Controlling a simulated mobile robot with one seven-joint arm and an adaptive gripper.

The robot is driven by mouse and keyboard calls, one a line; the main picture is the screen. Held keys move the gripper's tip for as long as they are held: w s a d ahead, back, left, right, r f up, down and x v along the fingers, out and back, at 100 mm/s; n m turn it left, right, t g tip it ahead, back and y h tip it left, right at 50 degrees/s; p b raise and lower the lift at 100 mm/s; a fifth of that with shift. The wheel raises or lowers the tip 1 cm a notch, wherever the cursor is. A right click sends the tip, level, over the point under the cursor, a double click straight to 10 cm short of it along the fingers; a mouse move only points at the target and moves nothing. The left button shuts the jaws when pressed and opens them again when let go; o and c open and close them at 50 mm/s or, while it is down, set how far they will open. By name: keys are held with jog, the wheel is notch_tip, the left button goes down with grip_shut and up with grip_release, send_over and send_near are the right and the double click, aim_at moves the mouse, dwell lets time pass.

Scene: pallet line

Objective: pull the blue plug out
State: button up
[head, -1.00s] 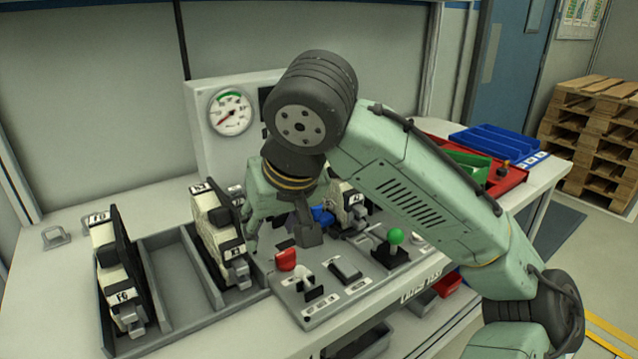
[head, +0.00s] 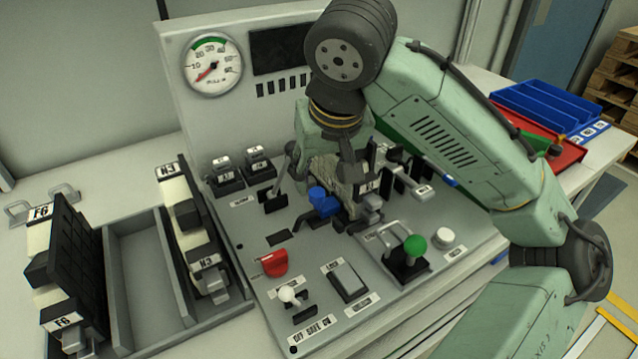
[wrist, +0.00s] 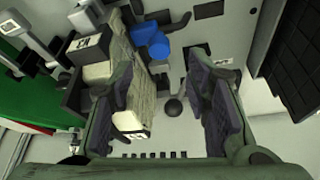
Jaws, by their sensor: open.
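The blue plug (head: 318,198) sits in the sloped control panel, beside a cream block marked with a label (head: 345,175). In the wrist view the blue plug (wrist: 152,42) shows beyond the fingertips, slightly left of the middle, and is not between the fingers. My gripper (head: 322,165) is open and empty above the panel, close behind and above the plug. In the wrist view my gripper (wrist: 165,100) has its fingers wide apart, with the cream block (wrist: 128,80) close by the left finger. Whether that finger touches the block I cannot tell.
A red switch (head: 273,263), a white-knobbed lever (head: 288,294) and a green-knobbed lever (head: 414,246) stand on the panel in front. A gauge (head: 213,65) is behind. A grey tray (head: 150,285) with cream modules lies left; a blue bin (head: 545,105) is at right.

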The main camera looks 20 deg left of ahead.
aim_at(317, 193)
jog(key=x, duration=0.7)
jog(key=shift+w, duration=0.1)
jog(key=shift+c, duration=0.5)
grip_shut()
jog(key=shift+p, duration=0.3)
